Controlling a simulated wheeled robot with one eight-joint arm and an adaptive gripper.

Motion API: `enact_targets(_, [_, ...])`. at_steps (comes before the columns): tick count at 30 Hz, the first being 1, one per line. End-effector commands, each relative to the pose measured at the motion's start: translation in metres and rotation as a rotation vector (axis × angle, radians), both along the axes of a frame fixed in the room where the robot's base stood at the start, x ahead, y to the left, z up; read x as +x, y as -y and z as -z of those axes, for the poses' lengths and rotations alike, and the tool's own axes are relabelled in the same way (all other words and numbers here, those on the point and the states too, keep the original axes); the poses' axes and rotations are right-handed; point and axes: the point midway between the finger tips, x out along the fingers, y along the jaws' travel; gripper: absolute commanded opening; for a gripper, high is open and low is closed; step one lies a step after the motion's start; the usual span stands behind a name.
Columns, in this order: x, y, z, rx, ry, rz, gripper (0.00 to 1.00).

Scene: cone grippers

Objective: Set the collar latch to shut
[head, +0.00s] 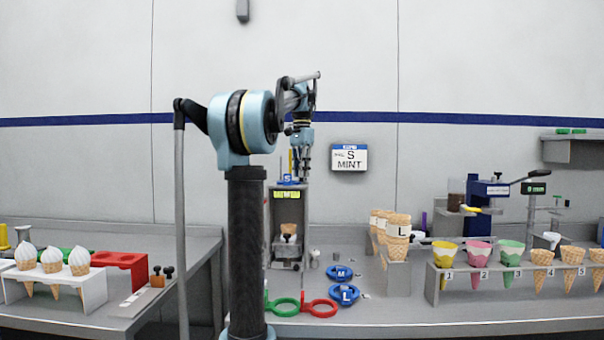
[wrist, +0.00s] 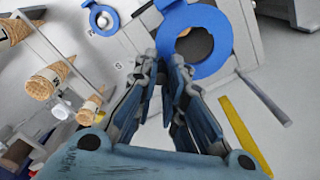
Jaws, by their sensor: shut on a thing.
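The grey dispenser (head: 270,225) stands left of centre in the head view. A blue collar marked S (head: 287,181) sits on its top. In the wrist view the blue collar (wrist: 215,61) is a ring around a dark round opening. My gripper (head: 304,178) points down at the right side of the collar. In the wrist view my gripper (wrist: 165,62) has its fingertips at the collar's near left edge. It is shut on a small part there, apparently the collar latch, which the fingers hide. I cannot tell the latch's position.
Loose blue rings M (head: 340,272) and L (head: 344,294), a green ring (head: 284,306) and a red ring (head: 319,307) lie on the counter. A cone rack (head: 440,290) stands right. A sign (head: 349,158) reads S MINT. A grey bar (wrist: 263,100) juts out beside the collar.

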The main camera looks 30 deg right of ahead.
Motion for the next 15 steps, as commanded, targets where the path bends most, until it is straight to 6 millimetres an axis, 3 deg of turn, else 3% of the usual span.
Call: enact_targets(15, [0.0034,-0.004,-0.0001,0.002,0.002,0.073,0.0])
